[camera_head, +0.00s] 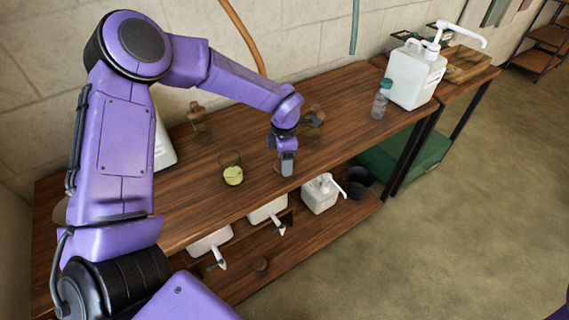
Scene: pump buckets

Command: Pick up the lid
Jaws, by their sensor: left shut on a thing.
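My left gripper (286,164) points down over the wooden table top, near its front edge. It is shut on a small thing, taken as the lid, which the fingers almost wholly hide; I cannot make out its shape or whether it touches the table. A clear glass jar (231,160) with something yellow-green at its bottom stands to the left of the gripper, apart from it. My right gripper is out of view.
A small green-capped jar (381,99) and a white pump bucket (415,75) stand at the right end. More pump buckets (320,194) sit on the lower shelf.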

